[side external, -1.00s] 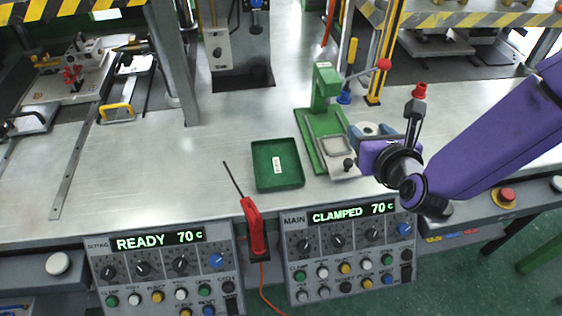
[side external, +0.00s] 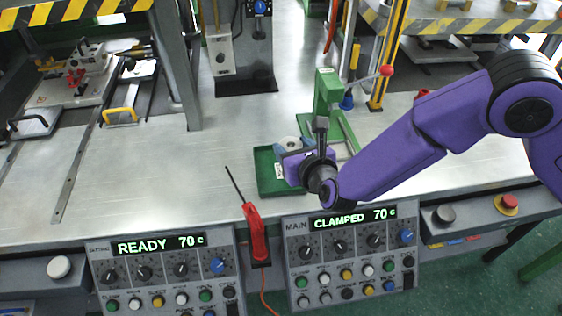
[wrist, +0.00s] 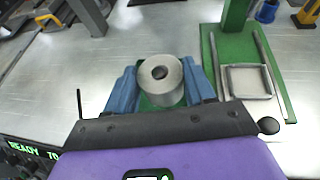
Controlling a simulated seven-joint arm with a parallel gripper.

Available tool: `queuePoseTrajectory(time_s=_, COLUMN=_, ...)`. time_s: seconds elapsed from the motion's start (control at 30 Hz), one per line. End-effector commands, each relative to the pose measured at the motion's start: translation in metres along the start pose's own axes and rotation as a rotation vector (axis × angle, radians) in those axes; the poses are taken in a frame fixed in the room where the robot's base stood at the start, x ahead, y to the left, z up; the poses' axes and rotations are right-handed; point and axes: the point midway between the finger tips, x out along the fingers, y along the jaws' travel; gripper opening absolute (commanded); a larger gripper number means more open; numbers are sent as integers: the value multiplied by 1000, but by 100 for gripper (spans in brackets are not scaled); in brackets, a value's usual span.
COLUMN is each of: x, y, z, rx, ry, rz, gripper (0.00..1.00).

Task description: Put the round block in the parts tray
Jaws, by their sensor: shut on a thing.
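The round block (wrist: 161,80) is a pale grey cylinder with a dark hole in its top. It sits between the blue fingers of my gripper (wrist: 160,90) in the wrist view, and the gripper is shut on it. In the side view my gripper (side external: 290,146) and the round block (side external: 290,142) are over the green parts tray (side external: 265,178), above its right part. My gripper hides much of the tray there. In the wrist view a bit of green shows beneath the block. I cannot tell how high the block is above the tray floor.
A green press stand (side external: 327,95) with a red-knobbed lever stands just behind and right of my gripper. A red soldering-iron-like tool (side external: 254,228) stands upright in front of the tray. Control panels (side external: 345,255) line the front edge. The table left of the tray is clear.

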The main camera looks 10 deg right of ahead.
Motion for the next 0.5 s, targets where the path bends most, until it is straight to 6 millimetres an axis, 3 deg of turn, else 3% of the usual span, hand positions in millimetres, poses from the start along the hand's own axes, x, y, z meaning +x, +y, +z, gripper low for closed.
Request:
queuePoseTrajectory(time_s=0.2, x=28, y=12, z=-17, rx=0, ry=-2, rz=0, gripper=16)
queuePoseTrajectory(time_s=0.5, x=45, y=18, z=-31, rx=-1, ry=-1, rz=0, gripper=16)
